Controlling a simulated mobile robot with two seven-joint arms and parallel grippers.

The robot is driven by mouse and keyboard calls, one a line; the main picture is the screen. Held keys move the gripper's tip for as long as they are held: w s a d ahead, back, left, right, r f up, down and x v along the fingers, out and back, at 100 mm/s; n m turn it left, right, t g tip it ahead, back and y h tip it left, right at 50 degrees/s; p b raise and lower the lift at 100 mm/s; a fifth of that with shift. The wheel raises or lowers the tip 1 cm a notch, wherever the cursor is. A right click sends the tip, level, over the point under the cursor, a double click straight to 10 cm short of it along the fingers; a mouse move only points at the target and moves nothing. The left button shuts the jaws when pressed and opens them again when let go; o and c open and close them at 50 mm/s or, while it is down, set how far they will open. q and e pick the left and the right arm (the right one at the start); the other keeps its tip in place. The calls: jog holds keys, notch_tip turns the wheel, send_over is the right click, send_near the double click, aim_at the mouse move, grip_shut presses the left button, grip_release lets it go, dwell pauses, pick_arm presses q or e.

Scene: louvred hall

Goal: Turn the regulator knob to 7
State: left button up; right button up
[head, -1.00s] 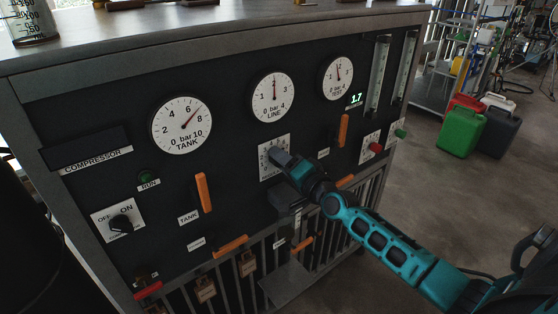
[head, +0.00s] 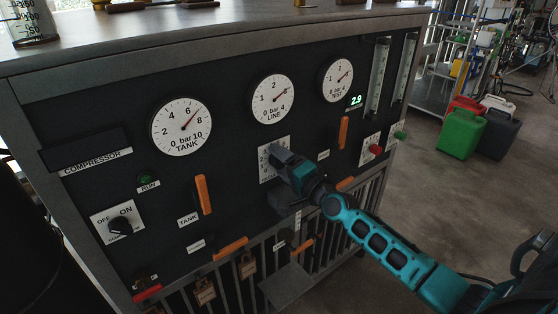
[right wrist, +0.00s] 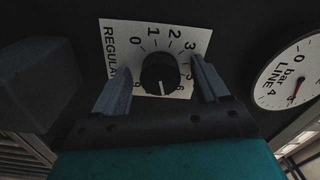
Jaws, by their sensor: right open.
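The black regulator knob (right wrist: 160,74) sits on a white plate (right wrist: 182,30) numbered from 0. In the right wrist view its white pointer line points down, past the 6, towards a stretch of scale hidden by my gripper; the exact number cannot be read. My right gripper (right wrist: 161,86) is open, one finger on each side of the knob, with gaps visible. In the head view the right gripper (head: 287,168) covers the knob and part of its plate (head: 266,162). The LINE gauge (head: 272,98) reads about 3, and the display (head: 355,100) reads 2.9. My left gripper is not in view.
The panel also carries a TANK gauge (head: 181,126), a TEST gauge (head: 337,80), an orange TANK lever (head: 203,194), an OFF/ON switch (head: 120,224) and a red button (head: 376,149). A dark block (right wrist: 38,88) juts out beside the gripper.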

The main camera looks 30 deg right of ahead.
jog(key=s, duration=0.7)
jog(key=shift+d+p, duration=0.3)
jog(key=shift+p, duration=0.15)
jog(key=shift+s, duration=0.1)
